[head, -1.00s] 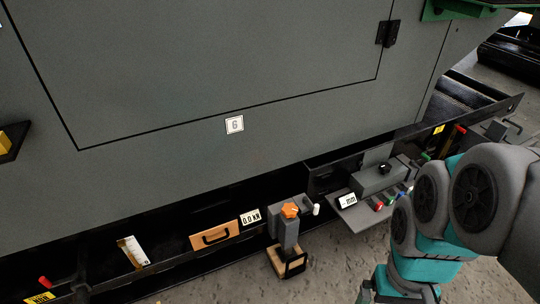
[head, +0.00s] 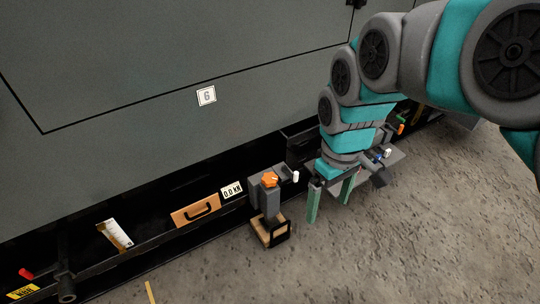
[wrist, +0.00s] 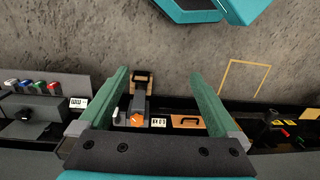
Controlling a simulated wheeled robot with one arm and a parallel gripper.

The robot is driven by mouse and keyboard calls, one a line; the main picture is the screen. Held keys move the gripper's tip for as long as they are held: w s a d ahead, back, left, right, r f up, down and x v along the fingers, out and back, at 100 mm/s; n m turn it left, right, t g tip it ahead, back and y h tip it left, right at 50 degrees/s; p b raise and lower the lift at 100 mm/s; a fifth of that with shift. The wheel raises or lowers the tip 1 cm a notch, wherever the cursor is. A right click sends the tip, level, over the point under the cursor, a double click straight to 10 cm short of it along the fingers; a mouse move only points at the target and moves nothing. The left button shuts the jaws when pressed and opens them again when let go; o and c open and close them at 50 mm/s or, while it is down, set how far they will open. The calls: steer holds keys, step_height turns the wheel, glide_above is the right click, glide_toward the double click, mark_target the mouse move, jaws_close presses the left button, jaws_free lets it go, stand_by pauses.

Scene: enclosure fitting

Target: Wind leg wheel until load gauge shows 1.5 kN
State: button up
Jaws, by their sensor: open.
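The orange leg wheel (head: 270,180) sits on top of a grey leg that stands on a wooden block (head: 262,236). The wheel also shows in the wrist view (wrist: 136,120), between the finger lines. The load gauge (head: 231,191) left of the wheel reads 0.0 kN; it shows small in the wrist view (wrist: 158,122). My gripper (head: 330,197) is open and empty, its green fingers pointing down, to the right of the wheel and apart from it. In the wrist view the open fingers (wrist: 158,78) have floor and the leg between them.
A white-tipped handle (head: 296,176) stands just right of the wheel. A wooden panel with a black handle (head: 196,211) lies left of the gauge. A grey shelf with coloured knobs (wrist: 45,88) is partly behind my arm. The large grey cabinet (head: 150,90) rises behind. Floor in front is clear.

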steer(key=w+a+f+n+b, duration=0.1)
steer(key=w+a+f+n, duration=0.25)
steer(key=w, duration=0.35)
steer(key=w+a+f+n, duration=0.25)
steer(key=w+a, duration=0.25)
steer(key=w, duration=0.3)
steer(key=n+t+b, duration=0.1)
steer(key=n, duration=0.4)
glide_above(270, 178)
step_height(270, 178, down, 9)
steer(key=shift+w+f, duration=0.1)
steer(key=shift+f, duration=4.05)
steer(key=c, duration=1.4)
